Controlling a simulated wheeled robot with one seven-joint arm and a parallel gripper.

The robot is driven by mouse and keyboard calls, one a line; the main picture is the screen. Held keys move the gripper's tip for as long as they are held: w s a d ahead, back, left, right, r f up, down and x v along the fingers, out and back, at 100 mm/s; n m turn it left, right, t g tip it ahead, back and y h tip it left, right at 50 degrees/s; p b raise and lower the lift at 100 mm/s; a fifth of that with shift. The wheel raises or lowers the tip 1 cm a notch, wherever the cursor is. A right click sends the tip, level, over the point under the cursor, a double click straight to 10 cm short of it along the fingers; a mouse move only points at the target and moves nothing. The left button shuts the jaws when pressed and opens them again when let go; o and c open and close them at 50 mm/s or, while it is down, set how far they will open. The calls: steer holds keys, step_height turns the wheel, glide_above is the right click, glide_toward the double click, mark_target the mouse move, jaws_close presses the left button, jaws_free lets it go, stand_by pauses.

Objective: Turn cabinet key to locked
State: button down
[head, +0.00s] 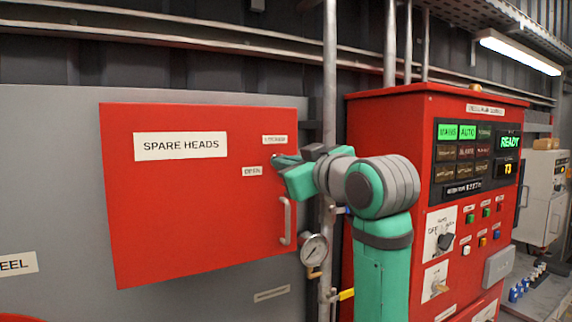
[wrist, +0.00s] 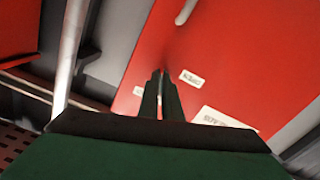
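The red SPARE HEADS cabinet (head: 200,225) hangs on the grey wall panel with its door closed. It also fills much of the wrist view (wrist: 235,75). My gripper (head: 277,160) is at the right side of the door, at the key spot between the upper label (head: 274,140) and the OPEN label (head: 252,171). In the wrist view my gripper's fingers (wrist: 161,73) are nearly together, with a thin gap, and their tips are at the door face. The key is mostly hidden by the fingertips, so its angle cannot be read.
A door handle (head: 286,222) sits below my gripper. A vertical pipe (head: 329,80) and a pressure gauge (head: 314,249) stand just right of the cabinet. The red control panel (head: 400,130) is further right, behind my arm.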

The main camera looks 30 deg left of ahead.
steer(key=shift+s+r+m, duration=0.1)
steer(key=shift+m, duration=1.7)
steer(key=c, duration=2)
jaws_free()
steer(key=v, duration=1)
steer(key=shift+s+d, duration=0.2)
steer(key=shift+d, duration=0.15)
